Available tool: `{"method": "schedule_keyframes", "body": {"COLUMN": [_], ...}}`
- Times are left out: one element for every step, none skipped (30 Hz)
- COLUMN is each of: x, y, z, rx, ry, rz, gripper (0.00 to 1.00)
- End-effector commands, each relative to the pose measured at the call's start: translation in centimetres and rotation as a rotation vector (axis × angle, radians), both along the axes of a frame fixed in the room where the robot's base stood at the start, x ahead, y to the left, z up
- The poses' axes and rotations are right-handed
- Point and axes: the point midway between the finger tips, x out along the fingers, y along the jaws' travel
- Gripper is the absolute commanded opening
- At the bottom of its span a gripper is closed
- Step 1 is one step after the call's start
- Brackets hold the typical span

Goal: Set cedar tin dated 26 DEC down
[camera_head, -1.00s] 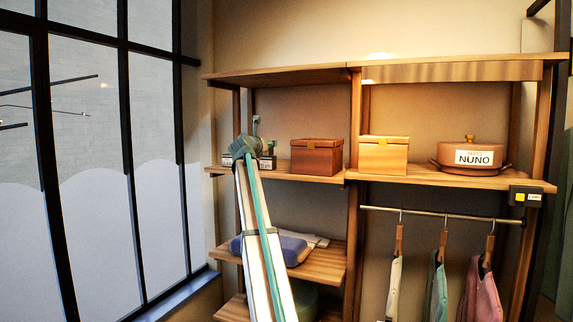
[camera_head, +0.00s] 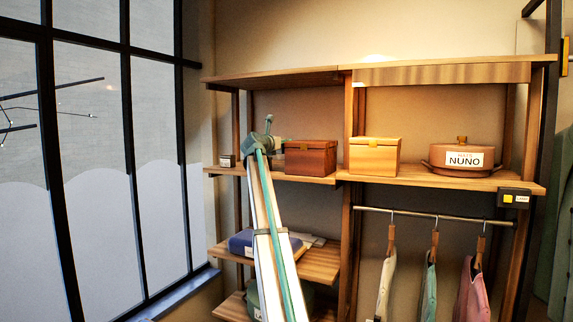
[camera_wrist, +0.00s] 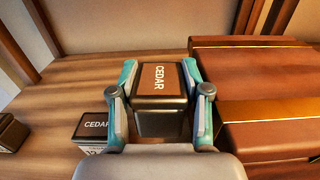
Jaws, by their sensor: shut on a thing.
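A dark cedar tin with a brown lid reading CEDAR (camera_wrist: 160,84) sits between the two teal fingers of my gripper (camera_wrist: 161,100) in the wrist view. The fingers press on its sides. Its date is not visible. I cannot tell whether its base touches the shelf. In the head view my gripper is small and mostly hidden behind my own arm, at the upper left shelf (camera_head: 222,170), left of the reddish-brown box (camera_head: 310,158).
A second CEDAR tin (camera_wrist: 93,127) stands just left of my gripper, and another dark tin (camera_wrist: 10,132) is farther left. The reddish-brown box is close on the right. Bare shelf wood shows behind and left. A lighter wooden box (camera_head: 374,156) and a pot labelled NUNO (camera_head: 465,158) stand farther right.

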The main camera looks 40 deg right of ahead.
Motion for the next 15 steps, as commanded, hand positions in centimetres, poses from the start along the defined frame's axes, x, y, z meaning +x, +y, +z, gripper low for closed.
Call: {"method": "schedule_keyframes", "body": {"x": [-0.1,-0.1,-0.2,-0.2,-0.2,-0.1,-0.1,-0.1,-0.1,-0.1,-0.1,-0.2,-0.2,-0.2,-0.1], "y": [0.1,0.1,0.1,0.1,0.1,0.1,0.1,0.1,0.1,0.1,0.1,0.1,0.1,0.1,0.1], "z": [-0.7,-1.1,-1.6,-2.0,-2.3,-2.7,-3.0,-3.2,-3.5,-3.7,-4.0,-4.5,-4.9,-5.3,-5.9], "rx": [0.001,0.001,0.0,0.0,0.0,0.0,0.0,0.0,0.0,-0.001,-0.001,-0.001,-0.001,0.0,0.001], "ry": [0.002,0.003,0.004,0.003,0.002,0.001,0.001,0.001,0.001,0.002,0.002,0.002,0.002,0.002,0.003], "rz": [0.0,0.0,0.0,0.0,0.0,0.001,0.001,0.001,0.001,0.001,0.001,0.0,0.0,0.0,0.0], "gripper": [0.0,0.0,0.0,0.0,0.0,0.0,0.0,0.0,0.0,0.0,0.0,0.0,0.0,0.0,0.0]}}
